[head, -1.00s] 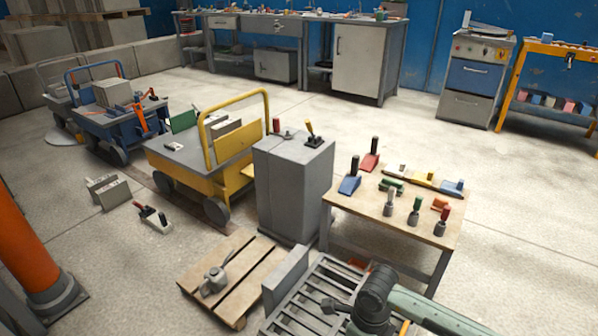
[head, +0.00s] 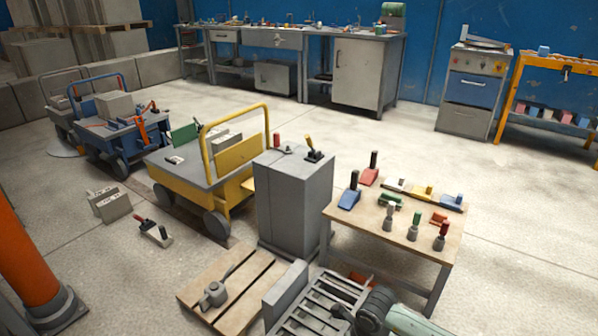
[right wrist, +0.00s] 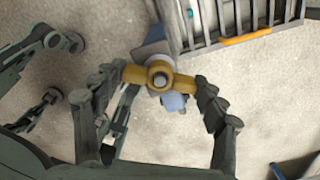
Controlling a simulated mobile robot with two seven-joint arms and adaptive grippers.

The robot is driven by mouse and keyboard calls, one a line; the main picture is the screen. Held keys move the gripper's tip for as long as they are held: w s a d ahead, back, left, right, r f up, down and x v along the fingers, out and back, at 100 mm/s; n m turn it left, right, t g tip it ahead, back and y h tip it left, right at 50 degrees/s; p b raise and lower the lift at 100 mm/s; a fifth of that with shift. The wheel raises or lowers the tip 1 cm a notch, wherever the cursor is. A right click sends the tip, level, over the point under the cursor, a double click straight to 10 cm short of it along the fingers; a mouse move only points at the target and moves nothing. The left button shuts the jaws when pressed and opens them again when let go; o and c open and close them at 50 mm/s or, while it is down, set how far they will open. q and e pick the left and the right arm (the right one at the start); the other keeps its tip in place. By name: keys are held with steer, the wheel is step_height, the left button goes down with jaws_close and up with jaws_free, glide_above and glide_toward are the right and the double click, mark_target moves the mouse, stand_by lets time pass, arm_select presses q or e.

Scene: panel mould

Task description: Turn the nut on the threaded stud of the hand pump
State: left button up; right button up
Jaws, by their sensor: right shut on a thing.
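In the right wrist view, a yellow two-armed nut (right wrist: 181,82) sits around a grey threaded stud (right wrist: 160,79). My right gripper (right wrist: 161,78) is shut on the nut, with one finger at each end of its arms. The blue-grey hand pump (right wrist: 174,102) shows only in part beneath the nut. A second pair of dark fingers, seemingly my left gripper (right wrist: 61,70), stands to the left with its tips apart and nothing between them. In the head view my right arm enters at the bottom edge, and the nut and the grippers' hold cannot be made out there.
A slatted metal rack (head: 318,306) lies near the pump; its edge also shows in the wrist view (right wrist: 215,42). A wooden pallet (head: 236,268) holds a small grey device. A table (head: 385,232) with several tools and a grey cabinet (head: 292,200) stand behind. Floor on the left is partly clear.

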steer(key=shift+r+m, duration=0.15)
steer(key=shift+m, duration=0.45)
steer(key=shift+m, duration=0.3)
steer(key=shift+m+p, duration=0.55)
steer(key=shift+m, duration=0.05)
steer(key=shift+m+p, duration=0.3)
steer(key=shift+m, duration=0.8)
steer(key=o, duration=1.3)
steer(key=shift+o, duration=0.2)
